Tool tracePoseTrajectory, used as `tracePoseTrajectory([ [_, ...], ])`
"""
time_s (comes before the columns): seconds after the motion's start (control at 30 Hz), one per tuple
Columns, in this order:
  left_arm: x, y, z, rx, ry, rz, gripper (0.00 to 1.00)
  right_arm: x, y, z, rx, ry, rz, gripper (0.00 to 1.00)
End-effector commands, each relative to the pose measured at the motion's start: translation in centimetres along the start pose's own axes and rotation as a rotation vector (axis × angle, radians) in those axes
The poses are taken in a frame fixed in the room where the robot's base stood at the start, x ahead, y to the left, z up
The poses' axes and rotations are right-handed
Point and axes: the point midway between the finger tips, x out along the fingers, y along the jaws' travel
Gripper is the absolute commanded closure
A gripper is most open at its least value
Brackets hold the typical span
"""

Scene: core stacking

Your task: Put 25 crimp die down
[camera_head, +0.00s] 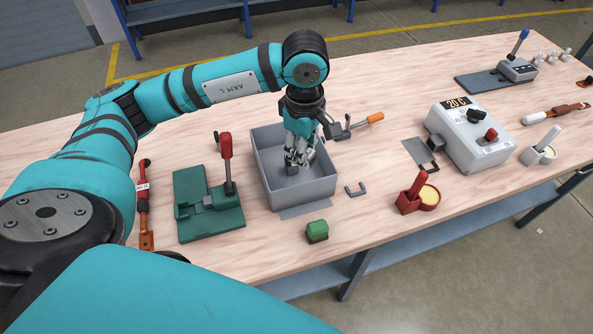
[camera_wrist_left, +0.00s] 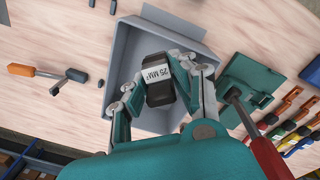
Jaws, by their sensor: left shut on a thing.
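My left gripper (camera_head: 296,160) points down inside the outline of the grey open bin (camera_head: 262,176). It is shut on the 25 crimp die (camera_wrist_left: 158,88), a dark block with a white label reading "25 MM²". In the head view the die (camera_head: 292,170) shows small and dark between the fingertips. In the left wrist view the gripper (camera_wrist_left: 160,84) has a finger on each side of the die, with the bin behind it. I cannot tell whether the die touches the bin floor. My right gripper is not in view.
A green press with a red lever (camera_head: 226,165) stands left of the bin. An orange-handled tool (camera_head: 362,124) lies right of it. A grey control box (camera_head: 470,138) and red holder (camera_head: 412,196) stand farther right.

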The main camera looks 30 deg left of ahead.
Motion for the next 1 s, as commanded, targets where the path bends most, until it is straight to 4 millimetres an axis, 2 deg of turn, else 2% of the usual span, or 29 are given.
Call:
tracePoseTrajectory([
  [0.2,0.3,2.6,-2.5,-0.712,0.0,0.001,1.0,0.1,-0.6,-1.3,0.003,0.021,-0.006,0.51],
  [0.6,1.3,5.9,-7.5,-1.976,0.018,-0.014,1.0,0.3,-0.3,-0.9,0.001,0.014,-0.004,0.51],
  [0.7,1.5,6.4,-8.5,-2.202,0.026,-0.016,1.0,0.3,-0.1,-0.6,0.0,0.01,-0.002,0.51],
  [0.8,1.6,6.6,-9.1,-2.358,0.033,-0.018,1.0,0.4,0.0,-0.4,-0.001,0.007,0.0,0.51],
  [0.93,2.0,6.7,-9.5,-2.461,0.04,-0.021,1.0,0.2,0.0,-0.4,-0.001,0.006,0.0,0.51],
  [1.0,2.9,6.7,-9.5,-2.479,0.044,-0.022,1.0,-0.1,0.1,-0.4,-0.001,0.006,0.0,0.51],
])
